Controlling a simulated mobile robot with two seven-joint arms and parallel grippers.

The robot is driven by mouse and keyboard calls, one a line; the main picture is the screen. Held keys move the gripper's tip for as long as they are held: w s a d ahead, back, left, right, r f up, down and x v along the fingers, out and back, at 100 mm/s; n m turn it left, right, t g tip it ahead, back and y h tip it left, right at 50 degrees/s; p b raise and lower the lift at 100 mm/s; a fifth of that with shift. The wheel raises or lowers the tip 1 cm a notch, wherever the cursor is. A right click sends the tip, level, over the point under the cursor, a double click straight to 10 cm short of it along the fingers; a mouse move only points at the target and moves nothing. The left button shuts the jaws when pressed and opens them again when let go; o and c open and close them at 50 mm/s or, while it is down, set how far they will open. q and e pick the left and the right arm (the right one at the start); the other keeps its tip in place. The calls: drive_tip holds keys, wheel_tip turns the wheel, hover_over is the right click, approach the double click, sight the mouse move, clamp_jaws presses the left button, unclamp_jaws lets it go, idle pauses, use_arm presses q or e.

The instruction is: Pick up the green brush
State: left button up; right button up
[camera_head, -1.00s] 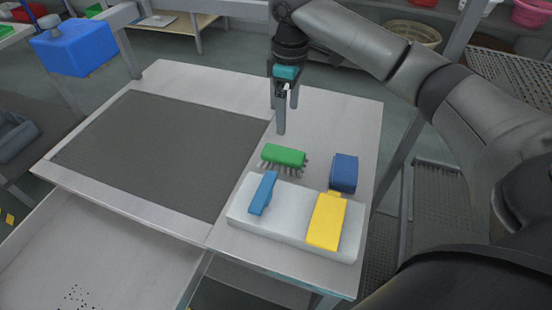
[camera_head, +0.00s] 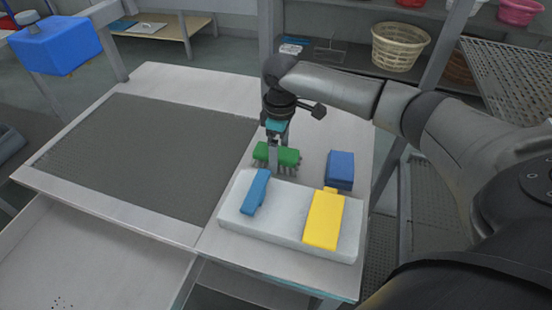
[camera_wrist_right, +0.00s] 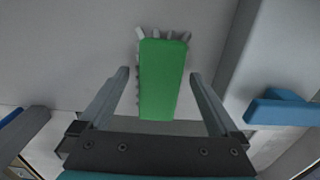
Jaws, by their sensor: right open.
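The green brush (camera_head: 289,156) lies on the metal table beside the white block, bristles showing along its edge. My right gripper (camera_head: 273,158) is lowered at the brush, and one finger crosses in front of its green body. In the right wrist view the green brush (camera_wrist_right: 163,80) lies between the two spread fingers of my right gripper (camera_wrist_right: 163,82), with a gap on each side. The gripper is open and holds nothing. My left gripper is not in view.
A white block (camera_head: 285,222) carries a blue-handled tool (camera_head: 257,190) and a yellow bottle-shaped item (camera_head: 323,220). A dark blue block (camera_head: 340,170) stands to the right of the brush. A grey sunken panel (camera_head: 145,155) fills the table's left part.

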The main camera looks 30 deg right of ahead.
drive_tip(key=shift+f, duration=0.4)
drive_tip(key=shift+c, duration=0.2)
drive_tip(key=c, duration=1.5)
drive_tip(key=shift+r, duration=0.1)
drive_tip(key=shift+r, duration=0.1)
wheel_tip(320, 180, up, 20)
drive_tip(key=p, duration=0.4)
